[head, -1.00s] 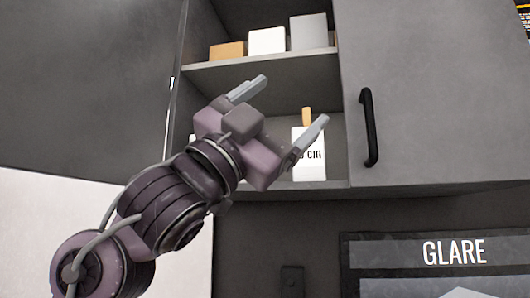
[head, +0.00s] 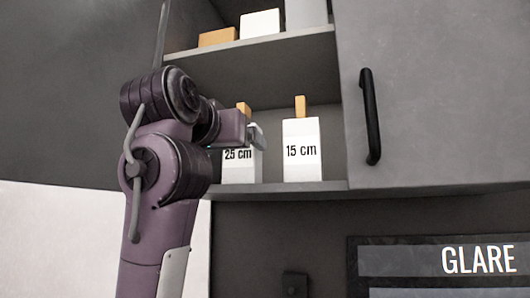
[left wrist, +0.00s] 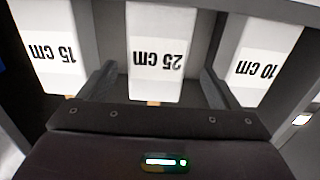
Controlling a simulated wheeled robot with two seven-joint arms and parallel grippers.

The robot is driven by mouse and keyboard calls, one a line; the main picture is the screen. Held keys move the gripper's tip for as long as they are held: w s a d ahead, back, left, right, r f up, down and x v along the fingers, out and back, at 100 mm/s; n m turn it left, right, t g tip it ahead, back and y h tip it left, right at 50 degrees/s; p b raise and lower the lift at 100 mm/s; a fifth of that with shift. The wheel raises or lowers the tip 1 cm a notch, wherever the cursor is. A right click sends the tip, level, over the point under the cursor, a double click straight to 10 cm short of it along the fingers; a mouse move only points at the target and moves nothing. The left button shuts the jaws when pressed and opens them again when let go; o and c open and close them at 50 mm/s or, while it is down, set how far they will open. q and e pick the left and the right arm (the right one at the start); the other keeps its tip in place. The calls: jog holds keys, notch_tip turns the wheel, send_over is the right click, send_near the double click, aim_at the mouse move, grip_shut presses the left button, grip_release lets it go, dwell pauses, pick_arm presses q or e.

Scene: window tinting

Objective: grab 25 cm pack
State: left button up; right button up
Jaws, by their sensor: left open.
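The white 25 cm pack (head: 240,165) stands on the lower shelf of the open cabinet, with an orange tab on top. My left gripper (head: 256,137) is at its front, partly covering it in the head view. In the left wrist view the 25 cm pack (left wrist: 157,55) appears upside down, between the two spread fingers of my left gripper (left wrist: 157,88). The gripper is open and holds nothing. Whether a finger touches the pack cannot be told. My right gripper is not in view.
A 15 cm pack (head: 302,150) stands to the right on the same shelf. A 10 cm pack (left wrist: 262,60) shows on the other side in the left wrist view. An upper shelf (head: 250,66) holds several boxes. A closed door with a black handle (head: 370,117) is at right.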

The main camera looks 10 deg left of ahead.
aim_at(246, 151)
pick_arm(q)
jog(key=shift+w+a+r+p, duration=0.2)
jog(key=shift+w+p, duration=0.4)
jog(key=shift+w, duration=0.1)
jog(key=w+p, duration=0.2)
jog(key=w+d+p, duration=0.1)
jog(key=w, duration=0.1)
jog(key=shift+w+d+r+p, duration=0.1)
jog(key=shift+w+r+p, duration=0.05)
jog(key=shift+w+p, duration=0.25)
jog(key=shift+w, duration=0.4)
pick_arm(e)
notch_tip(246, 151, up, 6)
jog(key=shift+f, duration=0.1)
pick_arm(q)
jog(key=c, duration=1.2)
